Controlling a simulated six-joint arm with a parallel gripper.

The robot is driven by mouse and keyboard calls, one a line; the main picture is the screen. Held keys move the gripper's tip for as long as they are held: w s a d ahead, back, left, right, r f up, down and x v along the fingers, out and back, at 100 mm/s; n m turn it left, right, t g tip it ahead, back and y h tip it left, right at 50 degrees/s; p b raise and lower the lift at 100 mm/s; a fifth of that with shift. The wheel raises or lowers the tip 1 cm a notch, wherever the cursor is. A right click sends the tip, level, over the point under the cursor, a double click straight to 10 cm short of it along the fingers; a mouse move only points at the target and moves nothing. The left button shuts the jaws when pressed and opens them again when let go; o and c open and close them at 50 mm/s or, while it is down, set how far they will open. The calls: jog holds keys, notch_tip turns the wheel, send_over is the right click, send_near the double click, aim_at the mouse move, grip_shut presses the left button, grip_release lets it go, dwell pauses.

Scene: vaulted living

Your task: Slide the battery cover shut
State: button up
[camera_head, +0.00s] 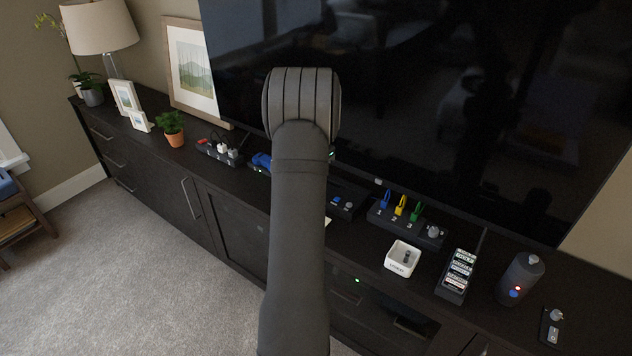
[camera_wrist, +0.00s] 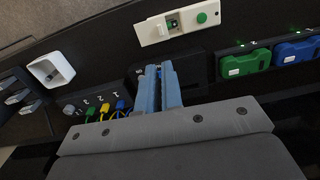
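A cream rectangular device (camera_wrist: 153,31) lies on the cabinet top in the wrist view. It has a dark recess (camera_wrist: 171,22) with small parts in it and a round green button (camera_wrist: 202,17). I cannot tell for certain whether this device carries the battery cover. My gripper (camera_wrist: 158,68) shows two blue-grey fingers close together, their tips just below the device in the picture. They look apart from it, and nothing is clearly held between them. In the head view my arm hides the gripper and most of the device.
A green case (camera_wrist: 243,65) and a blue case (camera_wrist: 298,52) sit right of the fingers. Blue, yellow and green clips (camera_head: 400,205), a white open box (camera_head: 401,259), a dark canister (camera_head: 520,278) and a potted plant (camera_head: 172,128) stand along the cabinet. A large television (camera_head: 450,90) rises behind.

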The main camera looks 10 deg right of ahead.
jog(key=s+d+f+m+y, duration=0.1)
jog(key=s+f+m, duration=0.1)
jog(key=s+d+f+m+t+y, duration=0.1)
jog(key=s+f+m+y, duration=0.1)
jog(key=m, duration=0.1)
jog(key=s+d+f+m+y, duration=0.1)
jog(key=d+f+m, duration=0.1)
jog(key=shift+s+f+m+t+y, duration=0.3)
jog(key=shift+s+f+y, duration=0.1)
grip_shut()
jog(key=s+d+f+m+t+y, duration=0.2)
jog(key=s+d+f+m+t, duration=0.25)
jog(key=m, duration=0.55)
jog(key=shift+t, duration=0.25)
jog(key=x, duration=0.5)
jog(key=w+d+x, duration=0.1)
jog(key=x, duration=0.2)
jog(key=shift+w+f, duration=0.1)
jog(key=shift+f, duration=0.25)
jog(key=shift+w+a+r, duration=0.1)
jog(key=shift+w+a, duration=1.3)
